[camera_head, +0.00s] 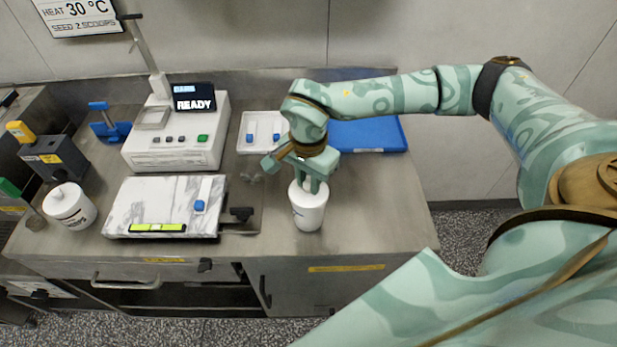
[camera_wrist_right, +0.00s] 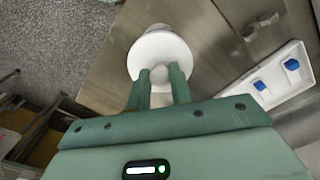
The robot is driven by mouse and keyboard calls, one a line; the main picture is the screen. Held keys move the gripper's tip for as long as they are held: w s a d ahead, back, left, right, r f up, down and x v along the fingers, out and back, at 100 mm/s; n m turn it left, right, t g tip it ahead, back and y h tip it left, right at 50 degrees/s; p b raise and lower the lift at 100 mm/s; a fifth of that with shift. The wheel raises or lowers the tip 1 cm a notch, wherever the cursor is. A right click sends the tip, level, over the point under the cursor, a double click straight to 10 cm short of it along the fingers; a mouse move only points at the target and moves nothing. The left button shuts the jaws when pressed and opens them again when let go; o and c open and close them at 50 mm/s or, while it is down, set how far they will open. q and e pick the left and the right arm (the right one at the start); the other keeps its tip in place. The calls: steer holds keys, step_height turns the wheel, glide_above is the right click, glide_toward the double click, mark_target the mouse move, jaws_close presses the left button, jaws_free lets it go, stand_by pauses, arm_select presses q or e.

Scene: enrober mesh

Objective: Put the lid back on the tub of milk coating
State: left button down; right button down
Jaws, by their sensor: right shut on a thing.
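A white tub (camera_head: 309,214) stands upright on the steel bench, right of the marble slab; its label is mostly turned away. My right gripper (camera_head: 311,185) points down over its top. In the right wrist view, the right gripper (camera_wrist_right: 160,80) is shut on the round knob of a white lid (camera_wrist_right: 148,50). The lid is at the tub's mouth; I cannot tell whether it is fully seated or slightly above the rim. A second white tub (camera_head: 70,210) with a knobbed lid stands at the far left; its label is too small to read. My left gripper is out of view.
A marble slab (camera_head: 150,205) with a blue-handled scraper lies left of the tub. Behind are a white machine (camera_head: 180,155) reading READY, a white tray (camera_head: 243,140) with blue-handled tools and a blue tray (camera_head: 375,134). Bench right of the tub is clear.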

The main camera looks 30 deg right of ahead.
stand_by(0.4)
steer(key=c, duration=0.7)
jaws_free()
steer(key=shift+r, duration=0.15)
step_height(320, 180, up, 7)
steer(key=p, duration=0.6)
jaws_close()
stand_by(0.8)
steer(key=shift+f, duration=0.45)
steer(key=shift+f+b, duration=1.4)
steer(key=shift+f, duration=1)
